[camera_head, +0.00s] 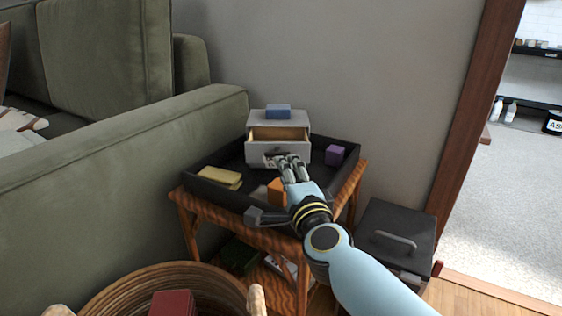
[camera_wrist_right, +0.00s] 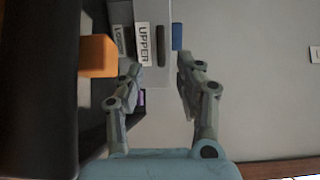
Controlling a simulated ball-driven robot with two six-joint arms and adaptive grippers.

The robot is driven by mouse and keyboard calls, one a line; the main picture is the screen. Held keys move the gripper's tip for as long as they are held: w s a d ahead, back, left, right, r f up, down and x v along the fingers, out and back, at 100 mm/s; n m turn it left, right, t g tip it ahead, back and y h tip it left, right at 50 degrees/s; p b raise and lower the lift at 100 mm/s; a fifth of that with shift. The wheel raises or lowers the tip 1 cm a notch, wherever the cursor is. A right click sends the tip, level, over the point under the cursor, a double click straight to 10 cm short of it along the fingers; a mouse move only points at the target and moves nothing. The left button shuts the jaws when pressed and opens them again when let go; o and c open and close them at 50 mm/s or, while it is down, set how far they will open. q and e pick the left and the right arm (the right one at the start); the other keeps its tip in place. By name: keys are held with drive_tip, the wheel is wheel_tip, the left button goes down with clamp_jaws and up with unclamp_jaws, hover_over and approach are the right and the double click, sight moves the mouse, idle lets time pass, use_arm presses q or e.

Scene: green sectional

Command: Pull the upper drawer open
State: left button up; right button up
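A small grey drawer unit (camera_head: 262,118) stands in the black tray. Its upper drawer (camera_head: 256,152) stands partly open, with its bare wooden inside showing from above. In the right wrist view the drawer front carries the label "UPPER" (camera_wrist_right: 143,44) beside a dark handle (camera_wrist_right: 160,46); a "LOWER" label (camera_wrist_right: 119,41) lies next to it. My right gripper (camera_head: 277,159) is in front of the drawer front. In the wrist view its two fingers (camera_wrist_right: 161,68) are spread and empty, with the handle just beyond the fingertips. My left gripper is out of view.
The black tray (camera_head: 230,201) also holds yellow blocks (camera_head: 220,177), an orange block (camera_head: 277,190) and a purple block (camera_head: 335,154). A green sofa (camera_head: 110,170) is left, a wicker basket (camera_head: 110,293) below, a dark bin (camera_head: 395,225) right.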

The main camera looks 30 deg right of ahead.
drive_tip(key=shift+v, duration=2.35)
drive_tip(key=shift+a, duration=0.1)
